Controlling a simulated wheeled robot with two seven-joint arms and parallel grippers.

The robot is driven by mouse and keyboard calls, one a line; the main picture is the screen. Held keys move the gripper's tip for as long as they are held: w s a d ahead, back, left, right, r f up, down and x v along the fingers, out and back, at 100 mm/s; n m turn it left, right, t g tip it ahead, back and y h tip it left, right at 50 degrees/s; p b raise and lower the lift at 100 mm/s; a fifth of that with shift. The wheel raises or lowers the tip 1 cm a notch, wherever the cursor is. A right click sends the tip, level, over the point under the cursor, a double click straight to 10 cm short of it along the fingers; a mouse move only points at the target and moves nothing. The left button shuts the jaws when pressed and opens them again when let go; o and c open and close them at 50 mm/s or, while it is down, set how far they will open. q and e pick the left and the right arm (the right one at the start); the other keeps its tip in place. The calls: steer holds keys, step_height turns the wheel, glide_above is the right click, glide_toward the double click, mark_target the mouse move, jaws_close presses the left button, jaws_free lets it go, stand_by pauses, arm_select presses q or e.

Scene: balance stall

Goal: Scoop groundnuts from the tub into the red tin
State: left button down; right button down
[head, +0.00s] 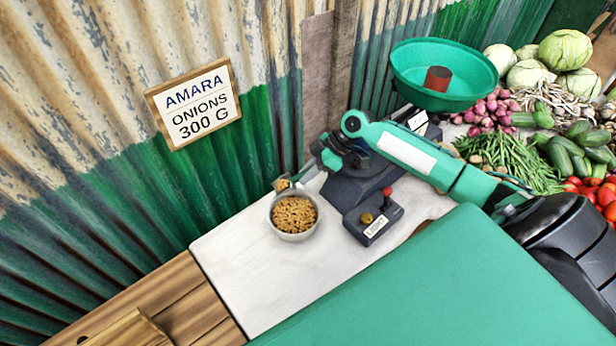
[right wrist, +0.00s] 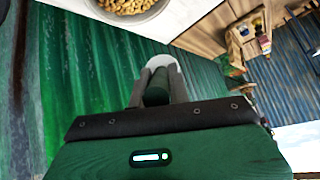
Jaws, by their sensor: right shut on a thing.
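The tub (head: 287,236) is a round pale bowl full of groundnuts (head: 295,213) on the white counter top; its edge also shows at the top of the right wrist view (right wrist: 165,8). My right gripper (right wrist: 157,86) is shut on the dark green handle of the scoop (right wrist: 155,97). In the head view the scoop (head: 282,184) shows groundnuts in it, just behind the tub's far rim; I cannot tell whether it touches the rim. My right gripper is small and partly hidden there. The red tin (head: 437,79) stands in the green pan. My left gripper is out of view.
The wide green pan (head: 405,72) sits on the dark scale (head: 365,180), right of the tub. Vegetables (head: 515,165) fill the right. A corrugated wall (head: 130,190) runs close behind. Counter (head: 240,270) left of the tub is clear.

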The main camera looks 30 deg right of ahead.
steer(key=shift+t+y+b, duration=0.4)
steer(key=shift+y+b, duration=0.6)
steer(key=shift+b, duration=0.3)
steer(key=y+b, duration=0.1)
steer(key=b, duration=0.1)
steer(key=t+y+b, duration=0.1)
steer(key=b, duration=0.1)
steer(key=shift+r+b, duration=0.3)
steer(key=shift+r, duration=0.05)
steer(key=shift+r+y+b, duration=0.25)
steer(key=shift+y+b, duration=0.1)
steer(key=shift+y, duration=0.15)
